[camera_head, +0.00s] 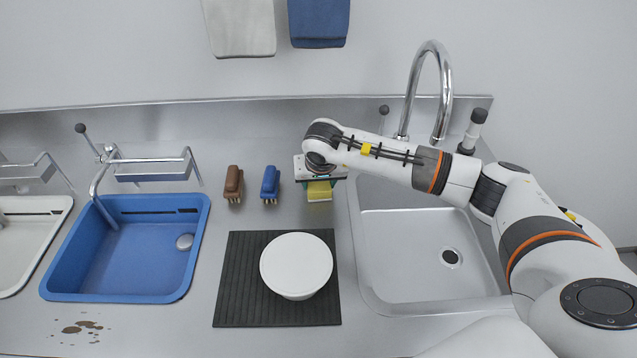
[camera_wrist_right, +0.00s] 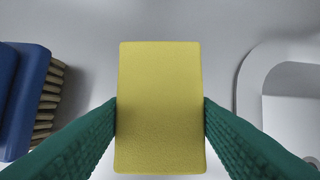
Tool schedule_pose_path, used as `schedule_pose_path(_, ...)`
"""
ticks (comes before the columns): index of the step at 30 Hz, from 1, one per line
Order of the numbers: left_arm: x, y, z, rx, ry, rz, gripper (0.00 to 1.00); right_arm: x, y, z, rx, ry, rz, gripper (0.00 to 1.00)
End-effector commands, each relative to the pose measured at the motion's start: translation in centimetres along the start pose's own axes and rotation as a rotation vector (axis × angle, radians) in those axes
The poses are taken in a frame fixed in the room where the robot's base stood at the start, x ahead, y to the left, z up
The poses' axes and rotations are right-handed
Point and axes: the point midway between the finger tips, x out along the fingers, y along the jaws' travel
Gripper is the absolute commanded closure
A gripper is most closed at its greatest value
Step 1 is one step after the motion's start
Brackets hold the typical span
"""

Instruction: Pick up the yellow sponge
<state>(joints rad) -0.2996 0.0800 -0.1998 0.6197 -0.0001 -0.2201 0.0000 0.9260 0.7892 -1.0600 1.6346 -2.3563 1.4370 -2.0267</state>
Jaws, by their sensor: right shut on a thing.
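The yellow sponge (camera_head: 319,192) is at the back of the steel counter, between the blue brush and the right-hand sink. My right gripper (camera_head: 318,183) is above it, reaching in from the right and pointing down. In the right wrist view the sponge (camera_wrist_right: 160,110) fills the middle, and the green fingers of the right gripper (camera_wrist_right: 160,122) touch its left and right sides. The gripper is shut on the sponge. I cannot tell whether the sponge is clear of the counter. My left gripper is not in view.
A blue brush (camera_head: 270,184) and a brown brush (camera_head: 233,184) stand left of the sponge. A white bowl (camera_head: 296,265) is on a black ribbed mat (camera_head: 238,300) in front. A steel sink (camera_head: 420,245) is at right, a blue basin (camera_head: 125,260) at left. Brown stains (camera_head: 82,327) mark the front-left counter.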

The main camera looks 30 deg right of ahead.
Motion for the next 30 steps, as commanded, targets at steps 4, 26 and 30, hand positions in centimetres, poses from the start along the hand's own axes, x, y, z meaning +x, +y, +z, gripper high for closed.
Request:
schedule_pose_path(4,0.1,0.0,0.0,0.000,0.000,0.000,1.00,-0.4,0.0,0.2,0.000,-0.002,0.001,0.70)
schedule_pose_path(26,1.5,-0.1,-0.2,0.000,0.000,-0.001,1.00,-9.3,0.0,3.8,0.000,0.001,-0.002,0.70)
schedule_pose_path(30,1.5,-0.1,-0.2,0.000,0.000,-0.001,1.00,-9.3,0.0,3.8,0.000,0.000,-0.002,0.70)
